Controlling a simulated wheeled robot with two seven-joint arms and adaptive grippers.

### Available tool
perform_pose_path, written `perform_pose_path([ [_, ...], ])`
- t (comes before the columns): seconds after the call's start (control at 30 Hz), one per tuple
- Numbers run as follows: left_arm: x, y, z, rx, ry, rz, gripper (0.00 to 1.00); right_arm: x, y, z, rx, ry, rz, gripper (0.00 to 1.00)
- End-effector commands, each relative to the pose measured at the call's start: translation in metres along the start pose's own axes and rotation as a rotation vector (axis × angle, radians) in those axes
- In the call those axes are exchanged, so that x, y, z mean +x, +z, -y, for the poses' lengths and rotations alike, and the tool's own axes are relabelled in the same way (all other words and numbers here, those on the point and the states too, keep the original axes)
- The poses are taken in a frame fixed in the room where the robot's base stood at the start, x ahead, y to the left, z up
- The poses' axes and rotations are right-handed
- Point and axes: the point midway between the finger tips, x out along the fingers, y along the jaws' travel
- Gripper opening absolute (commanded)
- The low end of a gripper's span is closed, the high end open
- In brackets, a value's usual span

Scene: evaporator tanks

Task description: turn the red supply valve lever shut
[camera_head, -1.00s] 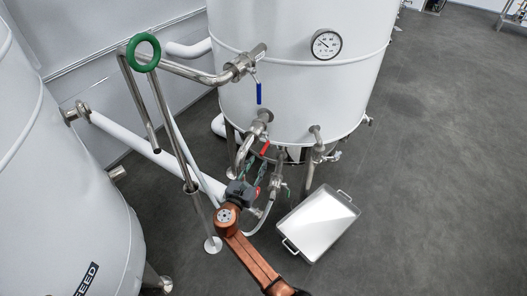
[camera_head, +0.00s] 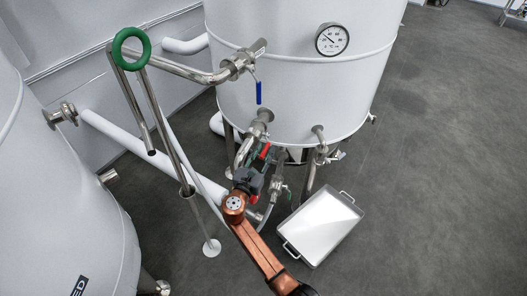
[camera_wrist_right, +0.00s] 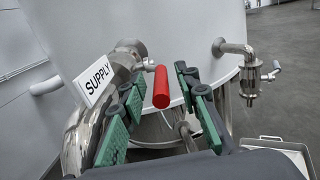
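The red supply valve lever (camera_head: 264,151) sits on the pipe low on the front of the white tank, just beyond my right gripper (camera_head: 254,171). In the right wrist view the red lever (camera_wrist_right: 161,87) points toward the camera, between the green-padded fingers of my right gripper (camera_wrist_right: 158,92). The fingers are open, with a gap showing on each side of the lever. A white SUPPLY label (camera_wrist_right: 95,79) is on the steel pipe to the left. The valve body is partly hidden. My left gripper is not in view.
A blue lever (camera_head: 258,92) hangs from the upper pipe. A green ring handle (camera_head: 131,48) stands at the left. A metal tray (camera_head: 321,229) lies on the floor at right. A second tank (camera_head: 60,190) fills the left side. Open floor is to the right.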

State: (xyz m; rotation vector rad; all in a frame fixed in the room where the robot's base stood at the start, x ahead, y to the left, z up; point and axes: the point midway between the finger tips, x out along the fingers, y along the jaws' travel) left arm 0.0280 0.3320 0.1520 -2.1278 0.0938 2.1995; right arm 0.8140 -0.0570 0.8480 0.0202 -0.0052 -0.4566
Motion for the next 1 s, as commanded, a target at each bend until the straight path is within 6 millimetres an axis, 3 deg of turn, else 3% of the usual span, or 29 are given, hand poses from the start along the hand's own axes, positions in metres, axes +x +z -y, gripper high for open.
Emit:
perform_pose_path([
  [0.13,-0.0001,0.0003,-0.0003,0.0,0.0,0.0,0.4,0.0002,0.0,0.0008,0.0,-0.001,0.0,0.29],
  [0.57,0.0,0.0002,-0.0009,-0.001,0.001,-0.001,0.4,-0.0011,-0.0003,-0.002,0.0,0.002,-0.001,0.0],
  [1.0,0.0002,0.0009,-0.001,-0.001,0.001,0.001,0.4,-0.0019,-0.0006,-0.003,0.001,0.003,-0.001,0.0],
])
